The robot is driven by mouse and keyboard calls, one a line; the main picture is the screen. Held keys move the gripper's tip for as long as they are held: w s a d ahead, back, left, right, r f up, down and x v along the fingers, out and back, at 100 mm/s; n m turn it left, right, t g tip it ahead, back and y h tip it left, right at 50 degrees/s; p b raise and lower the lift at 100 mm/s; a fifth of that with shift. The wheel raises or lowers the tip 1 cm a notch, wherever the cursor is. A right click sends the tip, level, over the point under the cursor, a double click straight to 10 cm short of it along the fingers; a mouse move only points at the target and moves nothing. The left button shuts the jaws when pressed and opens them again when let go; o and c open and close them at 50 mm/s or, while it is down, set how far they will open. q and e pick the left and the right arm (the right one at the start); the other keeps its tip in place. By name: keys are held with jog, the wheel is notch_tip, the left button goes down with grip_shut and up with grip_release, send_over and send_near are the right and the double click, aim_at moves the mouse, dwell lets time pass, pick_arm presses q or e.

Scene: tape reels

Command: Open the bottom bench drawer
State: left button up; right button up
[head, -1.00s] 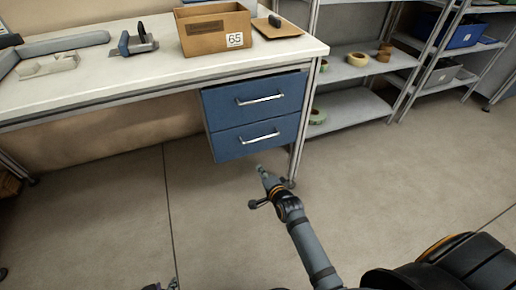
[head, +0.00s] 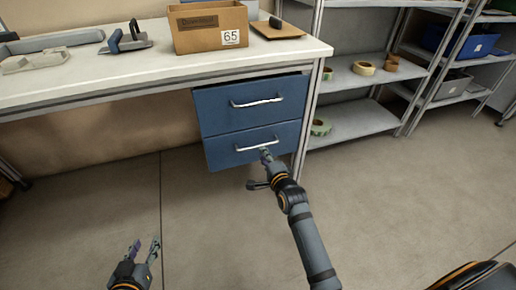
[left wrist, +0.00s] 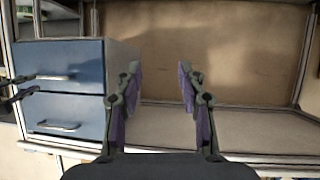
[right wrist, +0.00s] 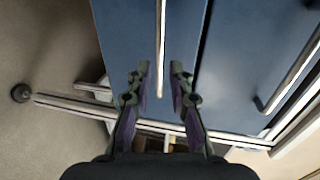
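The blue bottom bench drawer (head: 225,155) is shut under the bench's right end, with a silver bar handle (head: 243,148). My right gripper (head: 266,154) is at the right end of that handle. In the right wrist view the bottom drawer's handle (right wrist: 161,40) runs upright between the open fingertips (right wrist: 159,80), with a gap on both sides; contact cannot be told. My left gripper (head: 146,246) is open and empty, low in front of the bench. The bottom drawer handle (left wrist: 58,126) also shows left of its fingers in the left wrist view.
The blue top drawer (head: 222,108) with its own handle (head: 257,102) is shut just above. A cardboard box (head: 208,30) and a hand tool (head: 125,40) stand on the white benchtop (head: 100,78). Shelves (head: 365,118) with tape reels stand at right. The floor in front is clear.

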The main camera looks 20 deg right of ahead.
aim_at(258, 147)
jog(key=b+x, duration=0.3)
jog(key=x, duration=0.4)
pick_arm(q)
notch_tip(258, 147, up, 27)
jog(key=w+m+t+h, duration=0.1)
jog(key=t, duration=1.2)
jog(key=shift+a, duration=0.15)
pick_arm(e)
jog(key=shift+w, duration=0.1)
pick_arm(q)
jog(key=shift+w, duration=0.1)
pick_arm(e)
grip_shut()
